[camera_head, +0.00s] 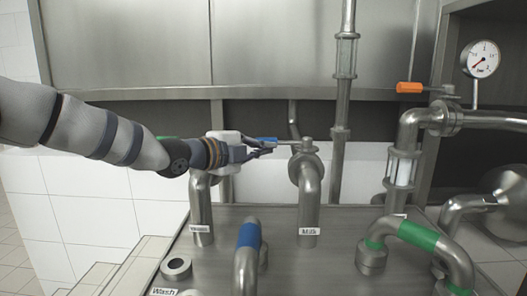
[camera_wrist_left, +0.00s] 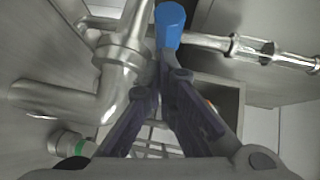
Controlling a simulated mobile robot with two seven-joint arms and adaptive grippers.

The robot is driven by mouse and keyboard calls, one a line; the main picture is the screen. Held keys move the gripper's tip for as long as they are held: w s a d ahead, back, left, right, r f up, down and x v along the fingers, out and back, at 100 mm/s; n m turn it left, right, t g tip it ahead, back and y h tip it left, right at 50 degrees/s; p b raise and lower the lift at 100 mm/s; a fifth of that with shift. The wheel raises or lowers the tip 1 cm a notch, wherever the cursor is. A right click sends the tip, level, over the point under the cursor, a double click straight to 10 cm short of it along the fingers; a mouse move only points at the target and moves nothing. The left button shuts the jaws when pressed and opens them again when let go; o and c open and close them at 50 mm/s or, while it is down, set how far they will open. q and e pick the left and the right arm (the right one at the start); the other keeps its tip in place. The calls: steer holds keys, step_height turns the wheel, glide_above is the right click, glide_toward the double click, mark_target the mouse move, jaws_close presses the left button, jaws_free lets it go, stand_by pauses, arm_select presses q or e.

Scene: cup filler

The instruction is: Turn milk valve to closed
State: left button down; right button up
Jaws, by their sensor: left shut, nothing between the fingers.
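The milk valve (camera_head: 307,147) sits on top of the upright steel pipe labelled "Milk". Its lever points left and ends in a blue grip (camera_head: 265,139); the blue grip also shows at the top of the left wrist view (camera_wrist_left: 171,25). My left gripper (camera_head: 268,149) reaches in from the left, right beside the lever and its blue grip. In the left wrist view its fingers (camera_wrist_left: 163,78) come together just below the blue grip with nothing between them. I cannot tell whether they touch the lever. My right gripper is not in view.
Left of the milk pipe stands another labelled pipe (camera_head: 202,210), its top partly hidden by my gripper. A blue-banded bent pipe (camera_head: 249,236) and a green-banded one (camera_head: 418,235) rise in front. An orange-handled valve (camera_head: 409,87) and a gauge (camera_head: 481,59) are at right.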

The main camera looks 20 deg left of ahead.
arm_select(q)
steer(key=shift+w+r, duration=0.1)
steer(key=shift+w+a, duration=0.45)
steer(key=shift+w, duration=0.15)
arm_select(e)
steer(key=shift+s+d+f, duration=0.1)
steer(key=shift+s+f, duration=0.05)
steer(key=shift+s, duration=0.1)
arm_select(q)
steer(key=shift+a, duration=0.1)
